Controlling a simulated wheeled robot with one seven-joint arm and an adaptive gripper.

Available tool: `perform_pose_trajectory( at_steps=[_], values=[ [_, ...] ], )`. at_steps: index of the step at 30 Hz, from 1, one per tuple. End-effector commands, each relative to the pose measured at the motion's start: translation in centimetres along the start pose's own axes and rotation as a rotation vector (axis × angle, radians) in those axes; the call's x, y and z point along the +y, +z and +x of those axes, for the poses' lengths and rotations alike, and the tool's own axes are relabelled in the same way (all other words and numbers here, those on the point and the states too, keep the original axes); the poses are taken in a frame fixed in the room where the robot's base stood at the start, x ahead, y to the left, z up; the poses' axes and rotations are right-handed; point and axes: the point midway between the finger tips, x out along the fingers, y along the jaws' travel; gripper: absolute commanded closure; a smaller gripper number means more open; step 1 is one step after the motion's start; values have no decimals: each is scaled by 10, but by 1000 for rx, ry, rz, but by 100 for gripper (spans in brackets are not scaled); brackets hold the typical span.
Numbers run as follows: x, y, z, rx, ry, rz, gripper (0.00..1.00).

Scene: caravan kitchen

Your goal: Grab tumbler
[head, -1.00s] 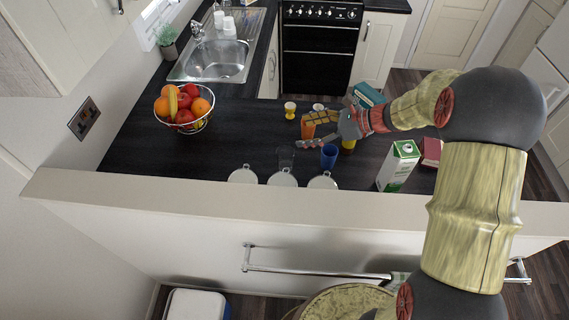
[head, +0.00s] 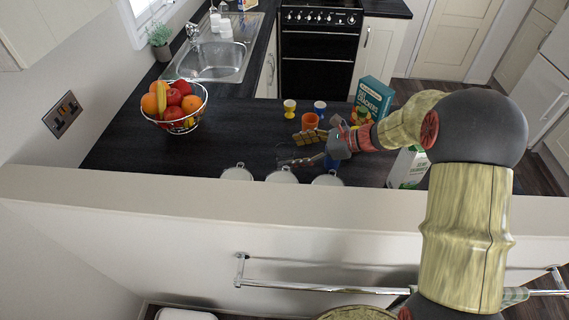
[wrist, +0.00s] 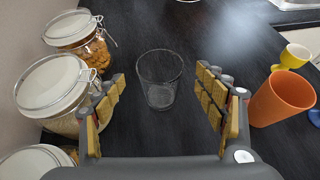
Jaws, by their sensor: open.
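A clear glass tumbler (wrist: 160,85) stands upright on the dark counter, in the middle of the wrist view. In the head view it is too faint to make out clearly near the fingertips. My gripper (head: 299,150) is open and low over the counter. In the wrist view its two padded fingers lie to the left and right of the tumbler, with the tumbler just beyond the fingertips. Nothing is held, and I see no contact with the glass.
Lidded jars (wrist: 55,85) stand close to the left finger. An orange cup (wrist: 281,98) stands just right of the right finger, with a yellow cup (wrist: 293,56) behind it. A fruit bowl (head: 174,105), a cracker box (head: 371,98) and a carton (head: 407,168) are farther off.

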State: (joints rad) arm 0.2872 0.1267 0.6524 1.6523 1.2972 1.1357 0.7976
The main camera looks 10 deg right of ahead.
Motion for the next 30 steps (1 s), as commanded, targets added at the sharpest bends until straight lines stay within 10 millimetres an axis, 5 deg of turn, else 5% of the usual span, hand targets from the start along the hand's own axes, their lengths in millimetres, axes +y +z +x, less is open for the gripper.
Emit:
perform_pose_trajectory(
  at_steps=[11,18,30],
  values=[
    [0,1,47,0,1,-1,29],
    [-1,3,48,0,0,-1,29],
    [-1,2,48,0,0,-1,52]
  ],
)
